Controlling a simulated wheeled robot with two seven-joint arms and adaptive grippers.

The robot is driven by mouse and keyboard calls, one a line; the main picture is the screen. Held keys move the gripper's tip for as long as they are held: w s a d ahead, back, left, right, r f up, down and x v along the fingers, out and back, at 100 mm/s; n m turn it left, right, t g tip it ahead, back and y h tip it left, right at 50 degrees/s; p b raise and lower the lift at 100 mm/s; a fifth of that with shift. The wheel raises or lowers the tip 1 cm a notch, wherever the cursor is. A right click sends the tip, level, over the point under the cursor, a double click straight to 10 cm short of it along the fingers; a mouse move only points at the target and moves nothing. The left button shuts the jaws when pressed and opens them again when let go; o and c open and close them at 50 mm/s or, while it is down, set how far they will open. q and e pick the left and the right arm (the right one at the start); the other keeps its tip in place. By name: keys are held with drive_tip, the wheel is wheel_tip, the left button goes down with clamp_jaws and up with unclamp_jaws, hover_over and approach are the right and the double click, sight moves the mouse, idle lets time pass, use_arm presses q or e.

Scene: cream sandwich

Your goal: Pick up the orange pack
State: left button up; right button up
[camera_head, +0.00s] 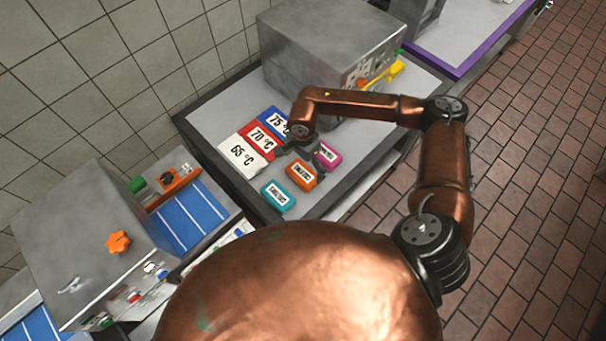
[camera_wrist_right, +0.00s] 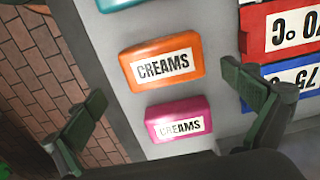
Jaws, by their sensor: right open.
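The orange pack (camera_head: 301,176) has a white "CREAMS" label and lies on the grey table, between a teal pack (camera_head: 277,196) and a pink pack (camera_head: 328,154). In the right wrist view the orange pack (camera_wrist_right: 162,62) sits in the upper middle, with the pink pack (camera_wrist_right: 178,124) below it. My right gripper (camera_head: 308,156) is over the packs from behind. In the right wrist view its two fingers (camera_wrist_right: 167,105) are wide apart with nothing held between them. The left gripper does not show.
White, red and blue temperature cards (camera_head: 264,138) lie left of the packs. A grey metal box (camera_head: 325,50) stands at the table's back. The table's front edge is close to the packs. A machine with blue belts (camera_head: 187,217) stands at the left.

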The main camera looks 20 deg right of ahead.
sight(302, 172)
drive_tip(key=f, duration=0.2)
drive_tip(key=f+p, duration=0.1)
drive_tip(key=f, duration=0.3)
drive_tip(key=shift+w+a+f, duration=0.1)
drive_tip(key=shift+w+f, duration=0.15)
drive_tip(key=shift+f, duration=0.05)
drive_tip(key=shift+c, duration=0.4)
drive_tip(key=c, duration=1)
